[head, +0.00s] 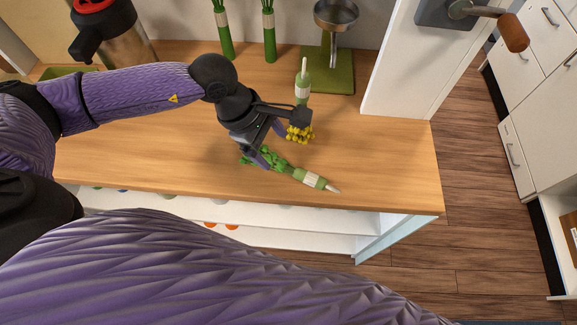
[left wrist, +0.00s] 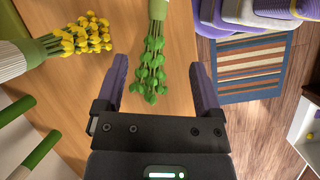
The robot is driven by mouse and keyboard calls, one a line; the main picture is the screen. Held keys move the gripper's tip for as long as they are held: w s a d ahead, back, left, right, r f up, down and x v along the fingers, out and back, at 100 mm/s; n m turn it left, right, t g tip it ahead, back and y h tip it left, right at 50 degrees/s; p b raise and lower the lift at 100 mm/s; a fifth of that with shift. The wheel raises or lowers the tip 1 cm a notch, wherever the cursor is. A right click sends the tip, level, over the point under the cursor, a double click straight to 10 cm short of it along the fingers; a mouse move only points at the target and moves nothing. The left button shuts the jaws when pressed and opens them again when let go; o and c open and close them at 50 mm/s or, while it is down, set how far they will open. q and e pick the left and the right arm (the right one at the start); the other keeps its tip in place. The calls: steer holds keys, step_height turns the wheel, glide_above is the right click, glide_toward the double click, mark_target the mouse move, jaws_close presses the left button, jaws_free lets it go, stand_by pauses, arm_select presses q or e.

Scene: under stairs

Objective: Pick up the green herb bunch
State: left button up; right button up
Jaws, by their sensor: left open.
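The green herb bunch (head: 265,160) lies on the wooden counter near its front edge, its wrapped stem end (head: 313,179) pointing right. In the left wrist view its leaves (left wrist: 152,72) show between the two fingers, and its stem runs out of the top. My left gripper (head: 270,143) is open over the leafy end; in the left wrist view its fingers (left wrist: 158,66) stand apart on either side of the leaves. I cannot tell whether they touch it. My right gripper is not in view.
A bunch with yellow flower heads (head: 299,135) lies just behind, close to the gripper; it also shows in the left wrist view (left wrist: 84,37). A white panel (head: 400,70) bounds the counter (head: 390,170) at right.

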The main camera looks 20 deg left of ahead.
mark_target(295, 170)
arm_select(q)
steer(key=b+x, duration=0.1)
steer(key=x, duration=0.9)
steer(key=shift+w+d+f, duration=0.2)
steer(key=shift+d+f, duration=0.05)
steer(key=shift+d, duration=0.05)
jaws_close()
